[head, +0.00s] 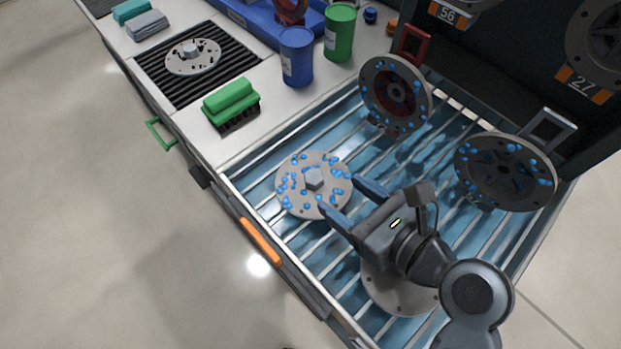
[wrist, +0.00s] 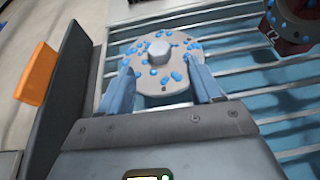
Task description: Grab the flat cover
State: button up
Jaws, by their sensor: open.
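The flat cover (head: 297,187) is a round grey disc with a hexagonal knob in its middle and blue spots on top. It lies on the slatted rack in the head view. It also shows in the wrist view (wrist: 152,82), ahead of my gripper. My gripper (head: 345,195) is open, with blue fingers. The fingertips are at the near edge of the cover, one on each side of it in the wrist view (wrist: 162,78). The knob is in front of the fingers, not between them. I cannot tell whether the fingers touch the disc.
Two spotted round parts (head: 396,96) and (head: 505,172) stand tilted on the rack at right. Another grey disc (head: 393,292) lies partly hidden under my arm. A green brush (head: 231,102), a blue can (head: 297,57) and a green can (head: 340,32) stand on the counter.

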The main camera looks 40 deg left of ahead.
aim_at(315, 177)
jog(key=x, duration=0.6)
jog(key=shift+a, duration=0.25)
jog(key=shift+c, duration=0.3)
grip_shut()
